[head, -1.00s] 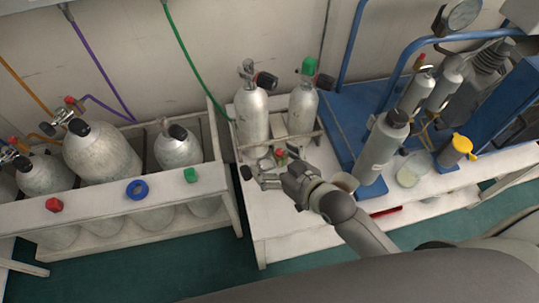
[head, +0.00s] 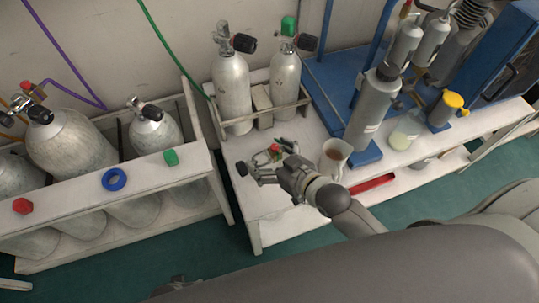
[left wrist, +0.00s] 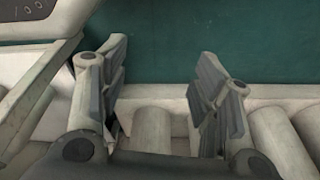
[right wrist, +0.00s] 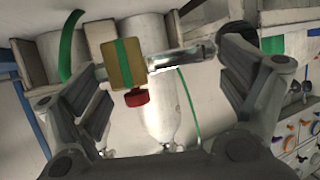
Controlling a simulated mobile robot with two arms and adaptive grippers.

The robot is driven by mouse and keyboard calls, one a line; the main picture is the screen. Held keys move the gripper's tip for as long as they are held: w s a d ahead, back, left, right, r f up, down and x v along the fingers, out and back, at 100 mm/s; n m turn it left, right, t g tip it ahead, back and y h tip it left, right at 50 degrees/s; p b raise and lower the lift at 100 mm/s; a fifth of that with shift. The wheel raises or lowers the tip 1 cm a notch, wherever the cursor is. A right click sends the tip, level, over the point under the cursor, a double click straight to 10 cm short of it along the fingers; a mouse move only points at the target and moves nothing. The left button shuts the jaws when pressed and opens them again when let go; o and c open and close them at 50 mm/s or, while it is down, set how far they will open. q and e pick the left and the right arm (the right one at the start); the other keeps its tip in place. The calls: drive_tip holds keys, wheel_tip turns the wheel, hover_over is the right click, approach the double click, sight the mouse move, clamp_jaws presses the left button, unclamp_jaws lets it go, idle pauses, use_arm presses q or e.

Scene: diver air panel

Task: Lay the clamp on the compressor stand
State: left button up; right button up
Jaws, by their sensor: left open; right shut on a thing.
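My right gripper (head: 266,167) is shut on the clamp, a small metal piece with a red knob and a black knob (head: 241,168). In the right wrist view the clamp shows as a gold block with a green band (right wrist: 123,64), a metal bar and a red knob (right wrist: 136,97) between the fingers (right wrist: 165,75). In the head view it appears over the left part of the white stand (head: 285,215); whether it touches the top I cannot tell. My left gripper (left wrist: 165,85) is open and empty in the left wrist view, outside the head view.
Two grey cylinders (head: 233,92) stand in a rack at the stand's back left. A mug (head: 335,158), a tall grey cylinder (head: 372,110) and a blue frame (head: 325,85) are to the right. A rack of large cylinders (head: 108,195) stands left, across a narrow gap.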

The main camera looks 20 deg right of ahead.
drive_tip(key=shift+f+b, duration=0.65)
drive_tip(key=shift+b, duration=0.05)
drive_tip(key=shift+f+b, duration=0.6)
drive_tip(key=shift+b, duration=0.1)
drive_tip(key=shift+f+b, duration=0.6)
drive_tip(key=shift+b, duration=0.1)
use_arm(q)
drive_tip(key=w+r, duration=0.2)
drive_tip(key=r, duration=0.7)
drive_tip(key=w+r+t+b, duration=0.1)
drive_tip(key=w+r, duration=0.1)
drive_tip(key=r, duration=0.7)
use_arm(e)
drive_tip(key=shift+f, duration=0.45)
use_arm(q)
drive_tip(key=shift+d, duration=0.1)
use_arm(e)
drive_tip(key=shift+f, duration=0.25)
use_arm(q)
drive_tip(key=shift+r, duration=0.1)
use_arm(e)
drive_tip(key=shift+f, duration=0.1)
